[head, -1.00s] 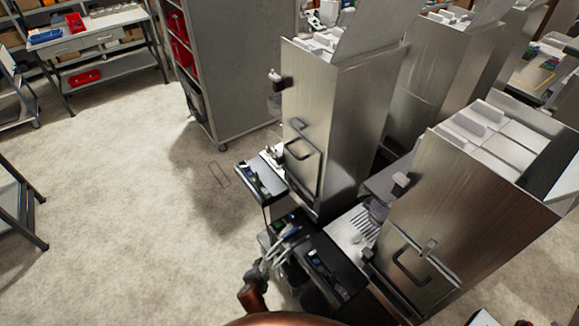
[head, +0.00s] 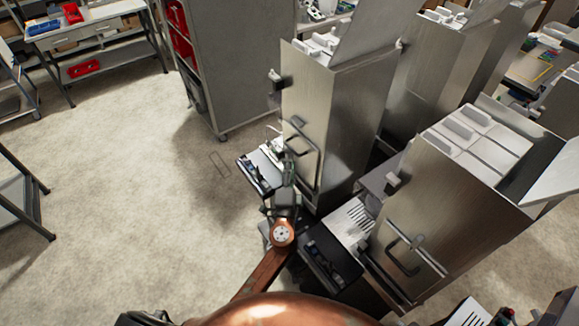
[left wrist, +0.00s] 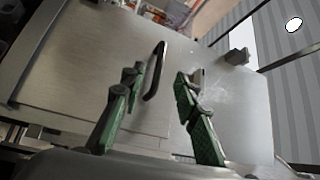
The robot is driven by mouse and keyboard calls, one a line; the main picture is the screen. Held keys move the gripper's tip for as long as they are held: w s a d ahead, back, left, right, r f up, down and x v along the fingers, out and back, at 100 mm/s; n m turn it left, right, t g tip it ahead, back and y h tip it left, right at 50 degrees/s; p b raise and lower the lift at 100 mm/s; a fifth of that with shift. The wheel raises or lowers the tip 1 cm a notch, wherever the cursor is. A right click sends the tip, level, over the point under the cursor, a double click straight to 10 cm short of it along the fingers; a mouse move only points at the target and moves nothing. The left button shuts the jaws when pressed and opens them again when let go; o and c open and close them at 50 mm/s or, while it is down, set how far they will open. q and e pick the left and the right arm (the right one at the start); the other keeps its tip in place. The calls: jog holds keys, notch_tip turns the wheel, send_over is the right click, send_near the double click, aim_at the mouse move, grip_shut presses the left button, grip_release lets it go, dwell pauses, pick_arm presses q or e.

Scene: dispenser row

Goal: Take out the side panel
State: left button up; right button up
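The side panel (head: 303,172) is a flat brushed-metal plate on the front of the middle dispenser cabinet. Its dark bar handle (head: 293,137) stands out from the upper part of the plate. My left gripper (head: 287,163) is just below and in front of this handle. In the left wrist view the green fingers of my left gripper (left wrist: 160,78) are spread apart. The dark handle (left wrist: 155,72) shows between them, nearer the left finger, and the panel (left wrist: 85,85) fills much of the background. I cannot tell whether a finger touches the handle. My right gripper is not in view.
A nearer cabinet (head: 445,190) with its own handle stands to the right. Black trays (head: 327,258) jut out low in front of the cabinets. A grey shelf unit (head: 240,65) stands behind. The floor (head: 120,190) to the left is open.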

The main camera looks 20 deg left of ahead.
aim_at(291, 148)
pick_arm(q)
jog(key=shift+p+x, duration=0.75)
jog(key=shift+x, duration=2.7)
jog(key=shift+f, duration=0.1)
grip_shut()
jog(key=shift+r, duration=0.35)
